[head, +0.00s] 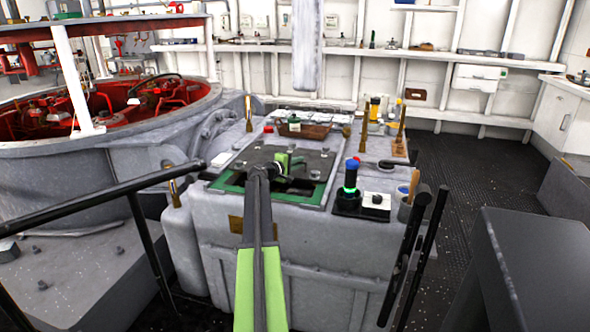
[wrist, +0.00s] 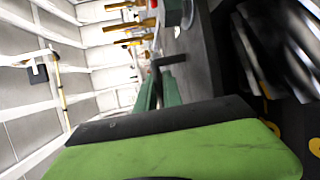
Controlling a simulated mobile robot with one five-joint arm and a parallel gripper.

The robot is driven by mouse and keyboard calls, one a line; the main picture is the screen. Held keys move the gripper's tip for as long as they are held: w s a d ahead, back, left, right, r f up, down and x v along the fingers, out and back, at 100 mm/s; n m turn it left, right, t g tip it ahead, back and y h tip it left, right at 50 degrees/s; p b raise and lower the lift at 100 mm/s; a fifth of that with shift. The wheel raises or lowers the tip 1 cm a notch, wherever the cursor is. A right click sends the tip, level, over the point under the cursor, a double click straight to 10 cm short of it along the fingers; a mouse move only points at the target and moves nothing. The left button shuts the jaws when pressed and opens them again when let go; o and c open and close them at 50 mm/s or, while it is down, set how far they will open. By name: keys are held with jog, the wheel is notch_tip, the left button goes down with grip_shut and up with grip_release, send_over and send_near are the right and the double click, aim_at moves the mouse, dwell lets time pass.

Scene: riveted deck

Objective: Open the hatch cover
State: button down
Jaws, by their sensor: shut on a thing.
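The hatch cover (head: 315,165) is a dark grey plate with small knobs, lying in a green frame (head: 300,199) on top of the grey console. In the wrist view the green fingers of my gripper (wrist: 158,90) meet a dark bar, the handle (wrist: 172,60), beside the dark cover face (wrist: 203,65). The exact grip is small and partly hidden.
A black light post (head: 350,185) with a blue top and a white switch box (head: 376,203) stand right of the cover. A brown tray (head: 303,131) lies behind it. Black handrails (head: 110,192) stand in front. The floor at right (head: 480,180) is clear.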

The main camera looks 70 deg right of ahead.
jog(key=shift+d, duration=0.15)
jog(key=c, duration=1.5)
grip_release()
jog(key=p+v, duration=0.2)
jog(key=v, duration=1)
